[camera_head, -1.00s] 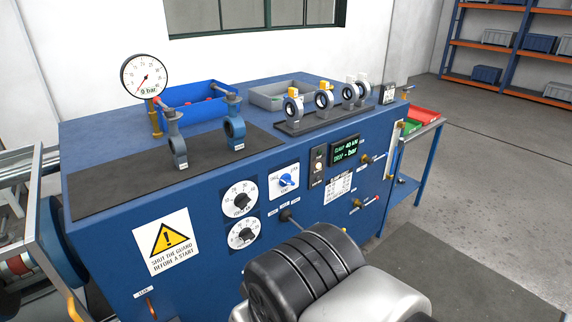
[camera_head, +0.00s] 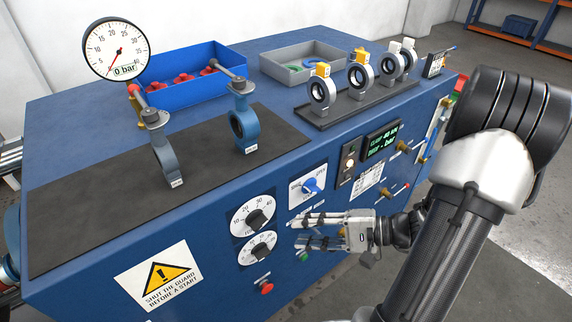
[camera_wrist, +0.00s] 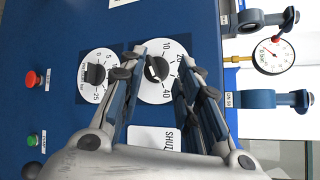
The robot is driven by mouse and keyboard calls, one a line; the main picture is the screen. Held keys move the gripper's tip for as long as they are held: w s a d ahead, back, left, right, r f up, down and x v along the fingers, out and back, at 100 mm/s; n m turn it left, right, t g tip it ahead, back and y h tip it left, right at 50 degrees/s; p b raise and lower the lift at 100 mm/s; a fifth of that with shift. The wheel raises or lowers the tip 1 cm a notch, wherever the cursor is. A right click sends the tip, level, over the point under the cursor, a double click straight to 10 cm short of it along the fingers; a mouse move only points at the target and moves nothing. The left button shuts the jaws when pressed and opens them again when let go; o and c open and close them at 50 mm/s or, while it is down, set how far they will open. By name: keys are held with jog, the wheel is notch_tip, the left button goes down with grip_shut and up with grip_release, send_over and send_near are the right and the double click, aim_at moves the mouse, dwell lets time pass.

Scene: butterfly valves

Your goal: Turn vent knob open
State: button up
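A blue pointer knob (camera_head: 313,186) sits on a white plate on the sloping blue front panel, right of the upper dial. It looks like the vent knob; its lettering is too small to read surely. My gripper (camera_head: 299,231) is below this plate, in front of the panel and close to the two dials. Its two fingers are spread and nothing is between them. In the wrist view the upper dial's black knob (camera_wrist: 157,69) shows between the fingertips, with a gap around it. I cannot make out the blue knob in the wrist view.
Dials (camera_head: 259,249), a red button (camera_head: 266,287) and a green button (camera_head: 304,256) surround my gripper. A warning sign (camera_head: 160,279) is at left. A pressure gauge (camera_head: 117,51) reading 0 bar, valves (camera_head: 243,122), a blue bin (camera_head: 190,90) and a grey tray (camera_head: 303,67) stand on top.

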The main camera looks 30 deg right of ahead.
jog(key=s+d+f+m+t+h, duration=0.3)
jog(key=d+m+t+h, duration=0.15)
jog(key=d, duration=0.25)
jog(key=s+d+f+m+t+h, duration=0.2)
jog(key=d+f+m+t+h, duration=0.1)
jog(key=d+m+h, duration=0.3)
jog(key=n+y+b, duration=0.1)
jog(key=n+b, duration=0.1)
jog(key=b, duration=0.1)
send_near(317, 192)
jog(key=shift+m, duration=0.25)
jog(key=w, duration=0.9)
jog(key=shift+w+a, duration=0.35)
jog(key=shift+c, duration=0.3)
grip_shut()
